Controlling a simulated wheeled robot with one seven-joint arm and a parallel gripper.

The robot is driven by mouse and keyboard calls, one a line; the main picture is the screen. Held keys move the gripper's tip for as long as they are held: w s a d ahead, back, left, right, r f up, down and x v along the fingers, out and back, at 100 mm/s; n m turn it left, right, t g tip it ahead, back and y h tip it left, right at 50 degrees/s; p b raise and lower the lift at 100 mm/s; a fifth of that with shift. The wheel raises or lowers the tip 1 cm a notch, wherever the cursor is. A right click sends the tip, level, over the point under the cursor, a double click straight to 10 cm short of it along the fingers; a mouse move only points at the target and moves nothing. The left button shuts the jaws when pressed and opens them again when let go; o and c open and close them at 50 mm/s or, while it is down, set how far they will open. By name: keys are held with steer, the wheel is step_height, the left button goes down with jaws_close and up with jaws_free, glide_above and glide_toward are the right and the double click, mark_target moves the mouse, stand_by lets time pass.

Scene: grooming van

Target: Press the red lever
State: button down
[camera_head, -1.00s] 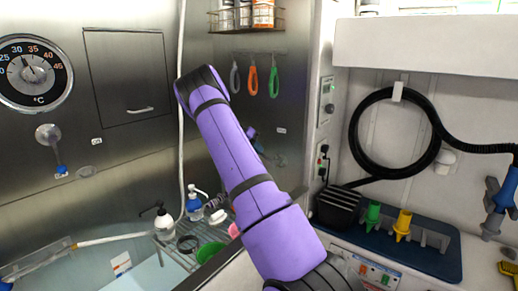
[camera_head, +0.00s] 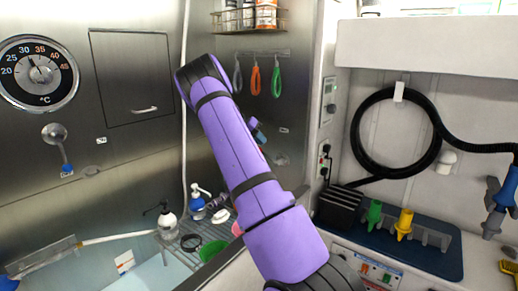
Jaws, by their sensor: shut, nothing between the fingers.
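I cannot make out a clear red lever. A control panel (camera_head: 368,270) at the lower right carries a small orange-red switch (camera_head: 363,268) and a green one, partly cut off by my arm. A wall lever with a blue tip (camera_head: 66,168) hangs down under the dial at the left. My purple arm rises through the middle of the view and bends at the top. Its far part is mostly hidden behind the near links, and my gripper cannot be made out.
Pump bottles (camera_head: 167,222) and a green bowl (camera_head: 213,250) stand in the tub area. A coiled black hose (camera_head: 398,135) hangs on the right wall. Green and yellow nozzles (camera_head: 404,225) stand in a blue tray (camera_head: 445,262). Coloured loops (camera_head: 256,80) hang at the back.

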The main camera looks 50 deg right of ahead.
steer(key=v, duration=0.9)
steer(key=shift+w+f, duration=0.3)
steer(key=shift+w, duration=0.1)
steer(key=s+a+r+n+t+y, duration=0.1)
steer(key=s+a+r+n+t, duration=0.3)
steer(key=a, duration=0.5)
steer(key=s+a+r+n+t+y, duration=0.15)
steer(key=s+a+r, duration=0.35)
steer(key=a, duration=0.5)
steer(key=s+a+r+n+t+y, duration=0.25)
steer(key=s+a+r, duration=0.25)
steer(key=a, duration=0.4)
steer(key=s+a+f+n+t, duration=0.2)
steer(key=s+a+n, duration=0.2)
steer(key=s+a, duration=0.5)
steer(key=s+a+f+n+t+y, duration=0.1)
steer(key=s+a+n+t, duration=0.1)
steer(key=s+a, duration=0.8)
steer(key=shift+s+f+n+t, duration=0.4)
steer(key=shift+s+n, duration=0.5)
steer(key=shift+s, duration=0.05)
